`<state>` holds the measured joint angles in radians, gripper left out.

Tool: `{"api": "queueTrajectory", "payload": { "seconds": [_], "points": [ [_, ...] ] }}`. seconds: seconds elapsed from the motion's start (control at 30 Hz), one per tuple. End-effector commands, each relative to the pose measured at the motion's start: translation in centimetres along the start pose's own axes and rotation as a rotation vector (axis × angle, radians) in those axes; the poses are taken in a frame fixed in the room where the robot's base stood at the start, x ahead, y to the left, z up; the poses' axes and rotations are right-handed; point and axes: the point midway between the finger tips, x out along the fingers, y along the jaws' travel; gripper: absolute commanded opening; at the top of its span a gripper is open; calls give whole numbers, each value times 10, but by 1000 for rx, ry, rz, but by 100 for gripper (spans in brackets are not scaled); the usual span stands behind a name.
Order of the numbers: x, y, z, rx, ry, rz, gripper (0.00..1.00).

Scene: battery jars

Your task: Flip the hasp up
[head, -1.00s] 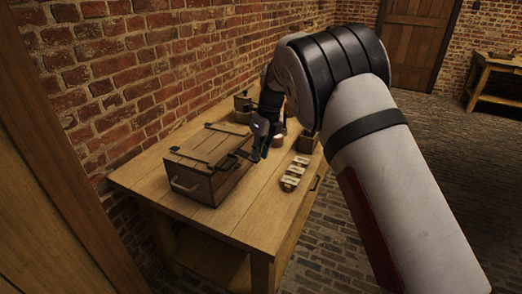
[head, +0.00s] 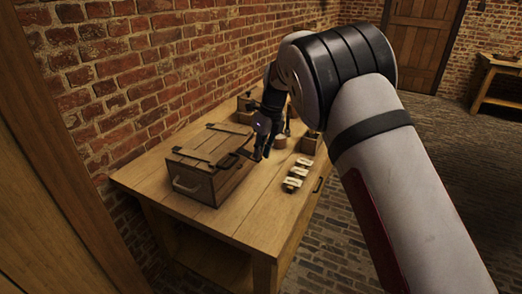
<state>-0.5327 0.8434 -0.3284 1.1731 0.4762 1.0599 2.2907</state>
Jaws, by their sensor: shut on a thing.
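A wooden chest (head: 193,185) with dark metal straps on its lid and a pale handle on its near end stands on the workbench, lid down. My gripper (head: 258,158) points down at the chest's right long side, by the lid edge. It is shut on a small dark part there that looks like the hasp (head: 244,153). The fingers and the small size hide most of that part, so its exact angle cannot be told.
The wooden workbench (head: 235,220) stands against a brick wall. Small pale pieces (head: 295,176) lie in a row right of the chest. A small round pot (head: 280,142) and wooden boxes (head: 309,144) stand farther back. The near right bench top is clear.

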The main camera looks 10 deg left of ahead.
Motion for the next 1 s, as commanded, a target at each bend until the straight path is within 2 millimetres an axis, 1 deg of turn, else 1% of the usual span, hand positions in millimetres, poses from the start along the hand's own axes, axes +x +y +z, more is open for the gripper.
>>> {"api": "queueTrajectory", "payload": {
  "seconds": [0.03, 0.37, 0.4, 0.47, 0.8, 0.87, 1.0],
  "points": [
    [0, 2, 2, -3, -3, 3, 0],
    [0, 2, 2, -2, -3, 2, 0],
    [0, 2, 2, -2, -3, 2, 22],
    [0, 2, 2, -2, -2, 2, 35],
    [-1, 0, 0, -1, -1, 1, 36],
    [-5, 0, 1, -1, -2, 0, 36],
    [-23, 0, 1, 0, -3, -1, 36]
  ]
}}
